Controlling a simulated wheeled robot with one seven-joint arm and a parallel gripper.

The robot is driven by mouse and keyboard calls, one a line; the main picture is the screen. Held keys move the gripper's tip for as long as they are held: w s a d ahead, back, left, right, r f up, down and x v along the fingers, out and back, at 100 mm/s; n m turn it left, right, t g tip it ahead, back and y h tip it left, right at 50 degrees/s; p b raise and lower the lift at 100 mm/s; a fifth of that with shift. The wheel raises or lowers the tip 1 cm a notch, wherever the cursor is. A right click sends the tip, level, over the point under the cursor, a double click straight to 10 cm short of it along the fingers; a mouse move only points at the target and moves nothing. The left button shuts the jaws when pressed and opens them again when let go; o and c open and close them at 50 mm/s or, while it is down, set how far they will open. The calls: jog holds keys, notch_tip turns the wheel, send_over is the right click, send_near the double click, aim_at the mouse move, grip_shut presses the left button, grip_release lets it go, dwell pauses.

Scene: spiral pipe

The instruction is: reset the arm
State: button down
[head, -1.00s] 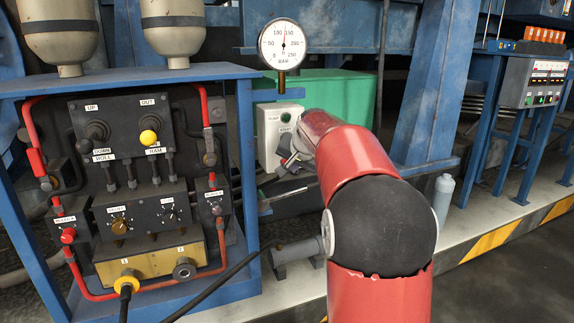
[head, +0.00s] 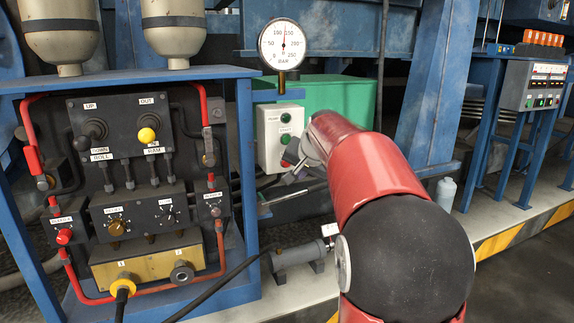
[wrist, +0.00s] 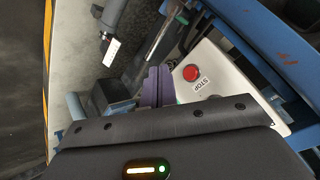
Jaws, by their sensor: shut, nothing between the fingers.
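My red arm with a black elbow joint reaches in from the lower right of the head view. My gripper (head: 293,172) is small there, partly hidden behind the arm's forward link, and close to the white pump box (head: 268,133). In the wrist view my gripper (wrist: 157,85) shows two purple fingers side by side, shut and empty. The white box (wrist: 225,80) lies just right of the fingers, with a red STOP button (wrist: 190,72). I cannot tell whether the fingers touch the box.
A control panel (head: 120,110) with levers and knobs stands left in a blue frame (head: 246,180). A round gauge (head: 283,46) stands above the box. A grey cylinder (head: 296,254) lies low in front. A grey bottle (head: 446,192) stands right. Open floor lies lower right.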

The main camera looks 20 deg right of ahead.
jog(key=s+a+r+n+g+y+p, duration=0.1)
jog(key=s+a+r+n+p, duration=0.15)
jog(key=s+a, duration=0.4)
jog(key=s+a+r+n+p, duration=0.1)
jog(key=s+a+n+p, duration=0.15)
jog(key=s+a, duration=0.35)
jog(key=s+a+f+n+g+p, duration=0.1)
jog(key=s+a+f+n+p, duration=0.1)
jog(key=s, duration=0.8)
jog(key=s+a+f+n+g+p, duration=0.1)
jog(key=s+a+f+n+p, duration=0.1)
jog(key=s, duration=0.8)
notch_tip(320, 180, down, 2)
jog(key=shift+s+a+p, duration=0.35)
jog(key=shift+a+p, duration=0.4)
jog(key=shift+p, duration=0.2)
